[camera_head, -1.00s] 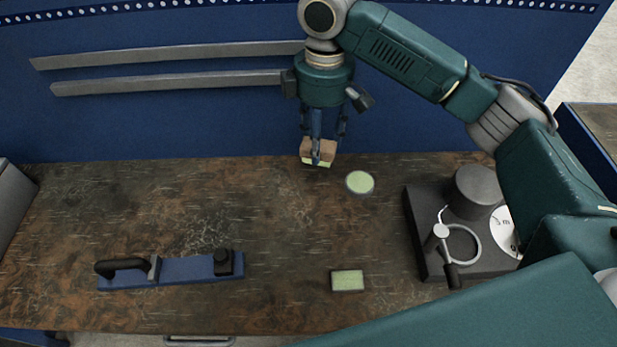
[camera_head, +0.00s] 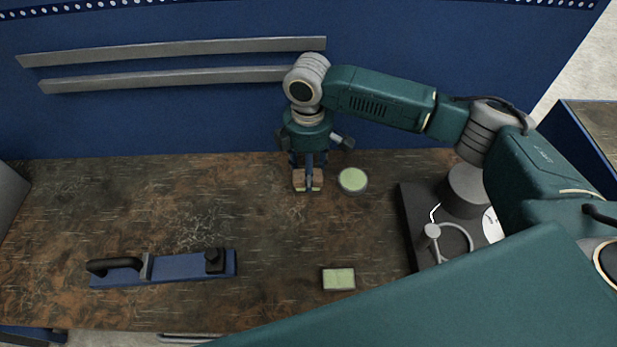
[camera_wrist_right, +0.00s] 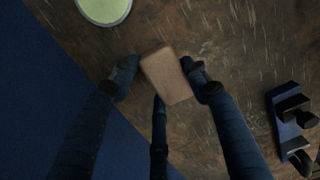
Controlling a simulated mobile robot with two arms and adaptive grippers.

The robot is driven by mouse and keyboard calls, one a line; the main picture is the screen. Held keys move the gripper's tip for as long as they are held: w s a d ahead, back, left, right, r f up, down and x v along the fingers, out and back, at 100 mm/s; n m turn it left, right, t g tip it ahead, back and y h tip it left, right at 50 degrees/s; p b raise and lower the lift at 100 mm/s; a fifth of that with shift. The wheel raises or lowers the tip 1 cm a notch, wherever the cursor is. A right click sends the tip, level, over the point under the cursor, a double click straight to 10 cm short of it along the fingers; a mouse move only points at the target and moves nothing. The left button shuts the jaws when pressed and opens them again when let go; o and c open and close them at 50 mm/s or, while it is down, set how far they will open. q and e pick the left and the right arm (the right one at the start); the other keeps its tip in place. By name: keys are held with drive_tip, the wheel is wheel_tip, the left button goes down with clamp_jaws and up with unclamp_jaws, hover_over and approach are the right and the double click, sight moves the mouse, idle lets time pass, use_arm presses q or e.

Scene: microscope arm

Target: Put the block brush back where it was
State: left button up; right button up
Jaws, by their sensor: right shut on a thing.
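The block brush (camera_head: 300,178) is a small brown wooden block with a pale green strip along its lower edge. My right gripper (camera_head: 308,181) points down and is shut on it. In the right wrist view the block (camera_wrist_right: 167,74) sits between the fingertips (camera_wrist_right: 164,82). It is just left of a round pale green pad (camera_head: 353,180), apart from it. I cannot tell whether its underside touches the table. My left gripper is not in view.
A blue tool with black handles (camera_head: 165,269) lies at the front left of the brown worktable (camera_head: 120,205). A dark stand with a ring and cylinder (camera_head: 425,240) is at the right. A blue panel with grey rails (camera_head: 180,48) stands behind. The middle of the table is clear.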

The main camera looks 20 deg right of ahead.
wheel_tip(320, 180, down, 4)
drive_tip(key=shift+r+p, duration=0.2)
drive_tip(key=shift+p, duration=0.15)
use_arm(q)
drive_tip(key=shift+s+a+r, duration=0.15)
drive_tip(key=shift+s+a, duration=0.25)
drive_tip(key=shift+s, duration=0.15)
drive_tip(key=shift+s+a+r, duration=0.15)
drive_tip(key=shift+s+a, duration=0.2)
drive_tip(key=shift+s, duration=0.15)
use_arm(e)
drive_tip(key=shift+f, duration=0.4)
drive_tip(key=o, duration=1)
drive_tip(key=shift+f, duration=0.1)
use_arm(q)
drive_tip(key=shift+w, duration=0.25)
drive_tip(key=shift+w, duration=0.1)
use_arm(e)
wheel_tip(320, 180, up, 12)
drive_tip(key=b, duration=0.3)
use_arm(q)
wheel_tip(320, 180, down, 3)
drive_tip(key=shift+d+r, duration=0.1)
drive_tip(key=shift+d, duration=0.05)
